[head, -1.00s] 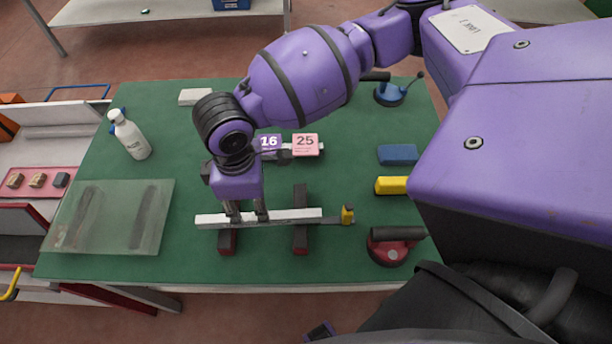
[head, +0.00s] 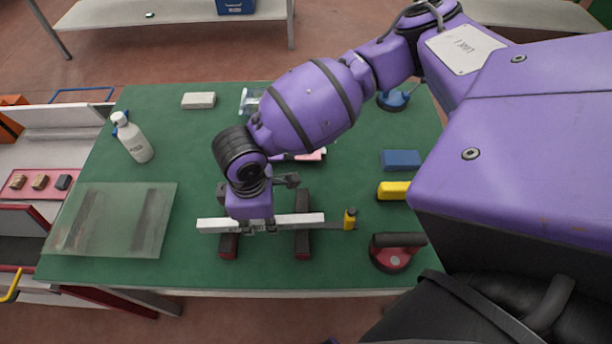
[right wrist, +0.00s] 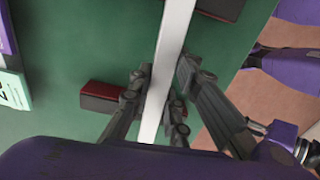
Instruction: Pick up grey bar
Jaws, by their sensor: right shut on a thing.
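The grey bar (head: 300,220), a long pale strip, lies across two dark supports with red ends, the left support (head: 229,246) and the right support (head: 302,242). My right gripper (head: 258,228) points down at the bar, left of its middle, and is shut on it. In the right wrist view the bar (right wrist: 172,50) runs between the two fingers (right wrist: 158,108), which press its sides. I cannot see any gap between bar and supports. My left gripper is not in view.
A yellow-ended tool (head: 349,219) lies just right of the bar. A glass sheet (head: 110,220) and white bottle (head: 133,140) are left.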

